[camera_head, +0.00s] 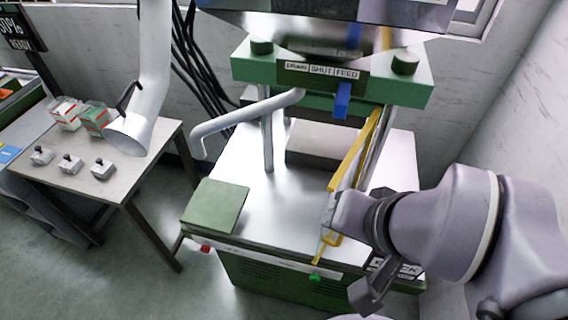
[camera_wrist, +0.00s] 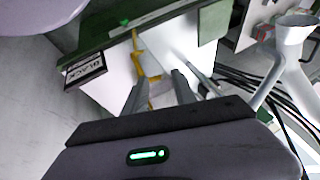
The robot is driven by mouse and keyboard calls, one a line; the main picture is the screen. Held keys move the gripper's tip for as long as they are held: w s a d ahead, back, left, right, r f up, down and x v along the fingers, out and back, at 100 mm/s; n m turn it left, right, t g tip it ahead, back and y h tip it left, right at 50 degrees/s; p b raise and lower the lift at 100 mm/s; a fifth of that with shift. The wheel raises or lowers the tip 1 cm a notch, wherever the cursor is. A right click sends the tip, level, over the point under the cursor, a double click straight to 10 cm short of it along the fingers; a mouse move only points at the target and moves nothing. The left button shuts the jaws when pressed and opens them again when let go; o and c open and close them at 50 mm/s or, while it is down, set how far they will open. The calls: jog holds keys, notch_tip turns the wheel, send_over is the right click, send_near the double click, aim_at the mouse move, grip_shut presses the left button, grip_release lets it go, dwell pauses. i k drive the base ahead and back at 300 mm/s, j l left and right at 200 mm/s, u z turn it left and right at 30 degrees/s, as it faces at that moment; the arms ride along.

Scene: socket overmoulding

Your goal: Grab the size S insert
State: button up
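Three small grey inserts with dark upright knobs stand in a row on the table at the left in the head view: a left one (camera_head: 42,155), a middle one (camera_head: 69,164) and a right one (camera_head: 103,169). No size mark on them is readable, so I cannot tell which is size S. My gripper (camera_head: 350,256) is at the right, far from them, in front of the green machine. Its two fingers stand apart in the wrist view (camera_wrist: 162,80), with no object held between them. The inserts cannot be made out in the wrist view.
The table (camera_head: 140,160) also holds red-and-white and green boxes (camera_head: 92,119) at the back. A white pipe (camera_head: 150,75) hangs over it. The green machine (camera_head: 335,75) has a yellow guard bar (camera_head: 350,160) near my gripper and a grey pipe (camera_head: 245,110). Open floor lies front left.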

aim_at(102, 168)
jog(key=u, duration=1.65)
jog(key=i+j+z, duration=0.5)
jog(key=i, duration=0.2)
jog(key=i+j+z, duration=0.5)
jog(key=j, duration=0.35)
jog(key=i+j+z, duration=0.55)
jog(key=j, duration=0.45)
